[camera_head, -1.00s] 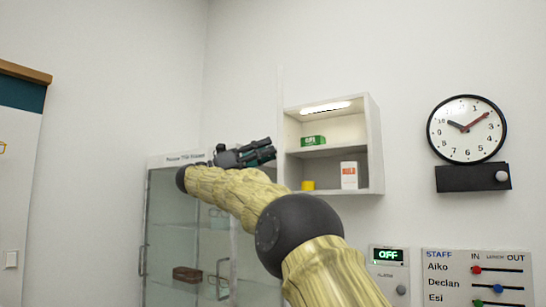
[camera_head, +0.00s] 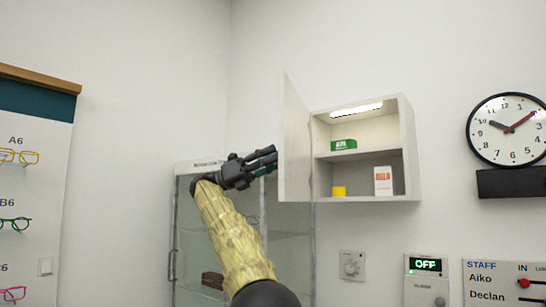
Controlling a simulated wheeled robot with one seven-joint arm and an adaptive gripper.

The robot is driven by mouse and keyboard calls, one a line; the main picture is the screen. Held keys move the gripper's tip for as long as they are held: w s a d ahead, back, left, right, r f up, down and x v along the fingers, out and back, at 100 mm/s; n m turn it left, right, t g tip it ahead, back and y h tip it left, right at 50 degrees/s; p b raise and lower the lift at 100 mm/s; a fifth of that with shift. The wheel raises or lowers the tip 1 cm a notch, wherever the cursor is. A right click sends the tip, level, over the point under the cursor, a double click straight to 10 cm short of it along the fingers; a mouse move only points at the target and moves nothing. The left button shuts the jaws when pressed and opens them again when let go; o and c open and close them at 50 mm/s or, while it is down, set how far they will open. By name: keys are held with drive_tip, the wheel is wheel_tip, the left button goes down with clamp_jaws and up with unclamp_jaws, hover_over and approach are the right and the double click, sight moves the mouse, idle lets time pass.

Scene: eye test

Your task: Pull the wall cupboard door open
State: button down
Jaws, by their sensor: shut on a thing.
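The wall cupboard (camera_head: 410,150) hangs on the wall right of the middle. Its white door (camera_head: 295,150) stands open, swung out on the cupboard's left side, and its inner face shows. My gripper (camera_head: 273,160), dark grey, is at the door's free left edge, on its outer side. It is shut on the door handle, which the fingers and door mostly hide. Inside are a green box (camera_head: 343,145) on the upper shelf, and a yellow item (camera_head: 339,191) and a white-and-red box (camera_head: 383,180) at the bottom.
A glass cabinet (camera_head: 190,230) stands below and behind my arm. A display board with glasses (camera_head: 40,190) is at the left. A clock (camera_head: 508,130), a dial (camera_head: 352,265), an OFF panel (camera_head: 425,280) and a staff board (camera_head: 505,285) are on the right wall.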

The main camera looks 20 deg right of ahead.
drive_tip(key=shift+w+a+f, duration=0.1)
drive_tip(key=shift+f, duration=0.35)
drive_tip(key=c, duration=1.4)
unclamp_jaws()
drive_tip(key=o, duration=0.3)
drive_tip(key=shift+w+a, duration=0.15)
drive_tip(key=shift+r, duration=0.2)
